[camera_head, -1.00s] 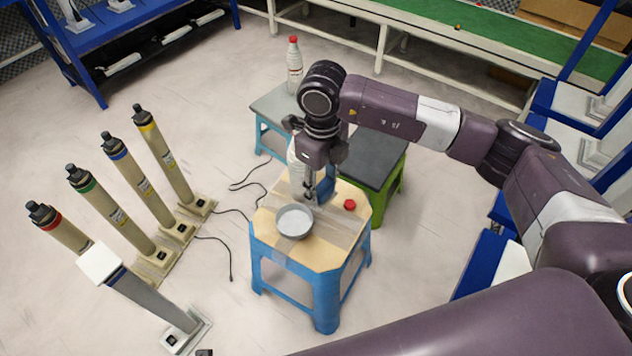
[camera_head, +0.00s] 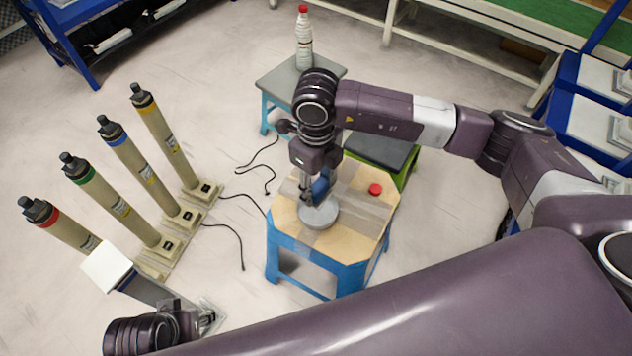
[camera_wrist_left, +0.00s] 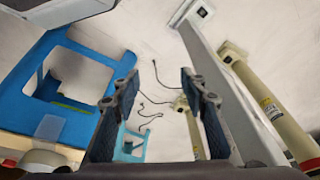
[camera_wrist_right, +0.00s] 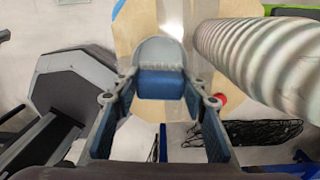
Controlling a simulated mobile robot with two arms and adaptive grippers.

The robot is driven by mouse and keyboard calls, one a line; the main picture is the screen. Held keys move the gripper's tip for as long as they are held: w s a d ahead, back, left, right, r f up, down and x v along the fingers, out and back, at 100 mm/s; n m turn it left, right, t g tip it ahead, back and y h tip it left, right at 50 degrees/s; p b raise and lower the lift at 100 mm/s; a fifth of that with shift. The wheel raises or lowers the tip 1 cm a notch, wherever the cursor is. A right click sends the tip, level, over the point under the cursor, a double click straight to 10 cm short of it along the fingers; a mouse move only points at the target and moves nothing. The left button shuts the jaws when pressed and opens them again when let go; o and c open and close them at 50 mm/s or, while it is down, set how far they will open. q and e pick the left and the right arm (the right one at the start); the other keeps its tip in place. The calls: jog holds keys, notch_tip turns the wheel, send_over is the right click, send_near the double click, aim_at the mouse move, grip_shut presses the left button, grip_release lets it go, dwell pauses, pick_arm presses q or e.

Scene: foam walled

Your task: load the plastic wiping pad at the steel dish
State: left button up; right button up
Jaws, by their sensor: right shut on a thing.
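My right gripper (camera_head: 318,196) is low over the stool top and shut on the blue wiping pad (camera_wrist_right: 161,83), which also shows beside the fingers in the head view (camera_head: 323,186). The round grey steel dish (camera_head: 320,216) sits on the stool, right below the pad. In the right wrist view the dish (camera_wrist_right: 160,50) lies just beyond the pad, partly covered by it. I cannot tell whether they touch. My left gripper (camera_wrist_left: 158,90) is open and empty, away from the stool; its wrist shows at the lower left of the head view.
The blue stool (camera_head: 349,250) has a wooden top with a red cap (camera_head: 375,189) on it. A ribbed white bottle (camera_wrist_right: 255,52) stands close to the right gripper. Another bottle (camera_head: 304,40) stands on the grey stool behind. Several upright tubes (camera_head: 165,135) stand at left.

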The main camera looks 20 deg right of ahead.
aim_at(316, 202)
jog(key=shift+f+b, duration=0.45)
jog(key=shift+f, duration=0.65)
notch_tip(316, 202, down, 2)
jog(key=shift+f+b, duration=0.2)
jog(key=shift+b, duration=0.85)
notch_tip(316, 202, down, 2)
jog(key=shift+f+b, duration=0.25)
jog(key=shift+b, duration=0.75)
pick_arm(q)
jog(key=w+d+r+t+h, duration=0.1)
jog(key=w+d+r+t, duration=0.2)
jog(key=w+r+t, duration=0.3)
jog(key=shift+w+d+r+t+h, duration=0.35)
jog(key=shift+w+r, duration=0.85)
jog(key=shift+w, duration=1.55)
pick_arm(e)
jog(key=shift+f, duration=0.3)
pick_arm(q)
jog(key=shift+s, duration=0.1)
